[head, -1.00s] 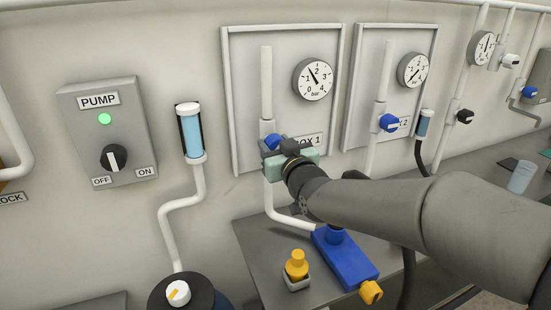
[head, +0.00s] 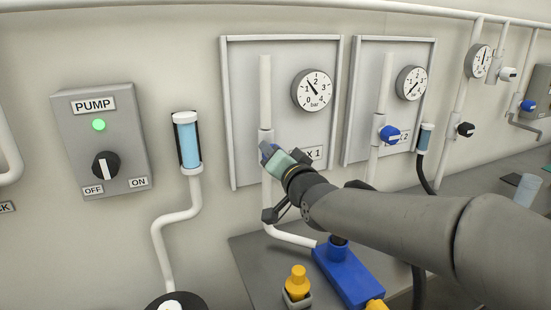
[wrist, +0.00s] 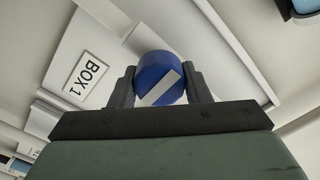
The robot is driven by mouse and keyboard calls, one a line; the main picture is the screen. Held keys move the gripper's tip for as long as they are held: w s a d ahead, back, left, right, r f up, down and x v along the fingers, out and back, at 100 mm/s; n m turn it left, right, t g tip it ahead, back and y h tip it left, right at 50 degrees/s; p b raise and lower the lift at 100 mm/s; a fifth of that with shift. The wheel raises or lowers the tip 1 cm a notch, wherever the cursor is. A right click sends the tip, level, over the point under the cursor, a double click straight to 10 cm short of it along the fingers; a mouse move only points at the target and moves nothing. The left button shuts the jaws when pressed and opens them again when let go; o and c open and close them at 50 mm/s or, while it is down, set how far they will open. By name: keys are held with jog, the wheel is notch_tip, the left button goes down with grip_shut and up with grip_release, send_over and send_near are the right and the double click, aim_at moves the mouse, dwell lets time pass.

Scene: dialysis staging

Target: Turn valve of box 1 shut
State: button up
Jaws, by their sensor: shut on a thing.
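The valve of box 1 is a blue round knob (wrist: 158,78) with a white bar on its face. In the wrist view it sits between the two fingers of my gripper (wrist: 160,88), which is shut on it. The white bar lies slantwise in that view. In the head view my gripper (head: 275,158) is at the pipe on the box 1 panel (head: 240,110) and hides most of the blue knob (head: 268,150). The box 1 label (wrist: 87,79) shows beside the knob. The box 1 gauge (head: 313,91) has its needle toward the upper left.
The box 2 panel (head: 365,65) with its blue valve (head: 389,134) is to the right. A pump switch box (head: 103,140) with a lit green light is at left. A blue block (head: 348,276) and yellow-topped bottle (head: 297,284) stand below my arm.

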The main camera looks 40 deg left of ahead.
jog(key=shift+m, duration=0.3)
dwell(0.4)
jog(key=o, duration=1)
jog(key=shift+d, duration=0.1)
jog(key=p+v, duration=0.2)
jog(key=v, duration=1.5)
jog(key=shift+s, duration=0.15)
jog(key=shift+d, duration=0.1)
